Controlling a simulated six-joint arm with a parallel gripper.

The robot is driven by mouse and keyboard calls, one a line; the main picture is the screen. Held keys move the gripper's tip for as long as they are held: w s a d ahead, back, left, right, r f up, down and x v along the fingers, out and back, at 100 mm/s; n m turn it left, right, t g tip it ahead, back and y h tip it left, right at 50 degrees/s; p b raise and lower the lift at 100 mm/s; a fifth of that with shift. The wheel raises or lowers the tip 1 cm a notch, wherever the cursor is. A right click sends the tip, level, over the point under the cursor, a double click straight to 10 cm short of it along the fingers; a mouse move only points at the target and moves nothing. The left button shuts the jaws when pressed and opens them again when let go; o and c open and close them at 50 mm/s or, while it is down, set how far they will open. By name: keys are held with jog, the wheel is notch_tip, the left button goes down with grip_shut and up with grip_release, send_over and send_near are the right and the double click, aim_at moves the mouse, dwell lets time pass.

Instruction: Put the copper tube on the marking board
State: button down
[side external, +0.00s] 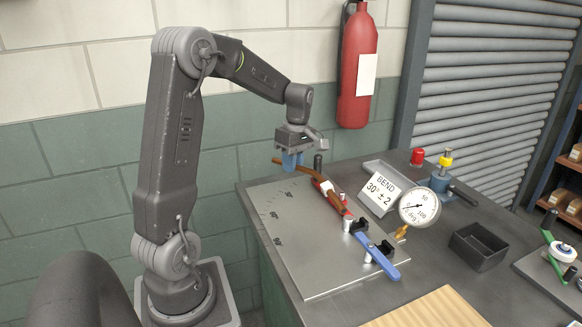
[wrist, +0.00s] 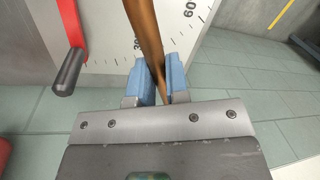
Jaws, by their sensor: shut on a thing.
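The copper tube (side external: 335,200) slants over the far part of a grey metal plate (side external: 310,270) with printed angle marks. It looks bent partway along. My gripper (side external: 291,162) is shut on the tube near its upper left end. In the wrist view the tube (wrist: 148,35) runs between the blue fingertips (wrist: 160,82) and away from me over the marked plate (wrist: 112,38). The tube's other end reaches the bender beside a red handle (side external: 328,187). Whether it sits inside the bender is unclear.
The red handle has a dark grip (wrist: 70,72), close left of my gripper. A blue handle (side external: 378,255) lies across the plate. A "BEND 30° ± 2" sign (side external: 382,192), a gauge (side external: 419,208) and an empty dark bin (side external: 478,247) stand to the right.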

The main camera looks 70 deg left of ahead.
jog(key=w+d+f+m+g+y, duration=0.1)
jog(key=w+d+m, duration=0.45)
jog(key=d, duration=0.45)
jog(key=w+d+f+m+y, duration=0.15)
jog(key=w+d+m, duration=0.25)
jog(key=w+d, duration=0.45)
jog(key=d+m+y, duration=0.1)
jog(key=d+m, duration=0.1)
jog(key=d, duration=0.6)
jog(key=s+d+f+m+t+y, duration=0.1)
jog(key=d+m, duration=0.2)
jog(key=d, duration=0.6)
jog(key=s+d+m+y, duration=0.1)
jog(key=d+m, duration=0.1)
jog(key=d, duration=0.6)
jog(key=shift+d+f+t, duration=0.2)
jog(key=shift+f+t, duration=0.1)
jog(key=shift+f, duration=0.1)
jog(key=shift+f, duration=0.1)
jog(key=shift+f, duration=2.4)
jog(key=shift+a, duration=0.1)
